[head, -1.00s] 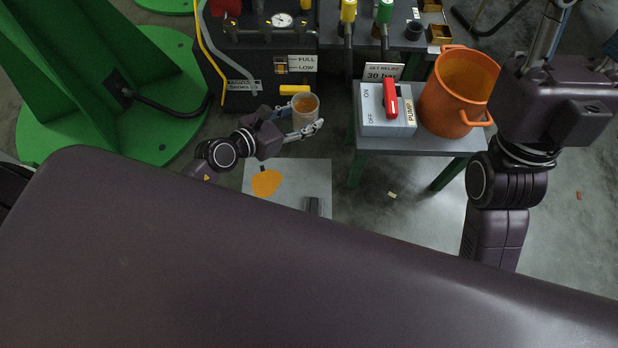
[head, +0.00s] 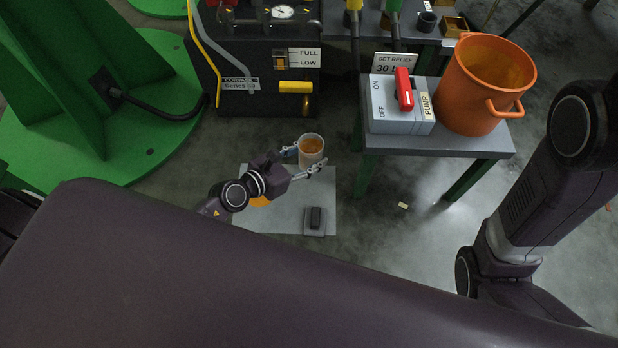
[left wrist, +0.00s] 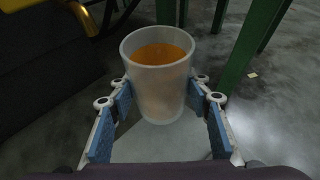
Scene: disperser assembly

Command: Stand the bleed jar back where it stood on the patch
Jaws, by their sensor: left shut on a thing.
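The bleed jar (head: 312,160) is a translucent cup with amber liquid inside, upright. My left gripper (head: 307,165) is shut on its sides. In the left wrist view the jar (left wrist: 160,90) sits between the two blue-padded fingers (left wrist: 165,108). A pale grey sheet (head: 288,212) lies on the floor below, with an orange patch (head: 260,202) mostly hidden by my left wrist. The jar appears at the sheet's far edge; I cannot tell how high it is above the floor. My right gripper is out of view.
A dark block on a grey base (head: 315,219) lies on the sheet's near right. A low table (head: 440,146) stands to the right with a pump switch box (head: 398,112) and an orange pot (head: 487,85). The dark machine (head: 255,75) stands behind. Floor right of the sheet is mostly clear.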

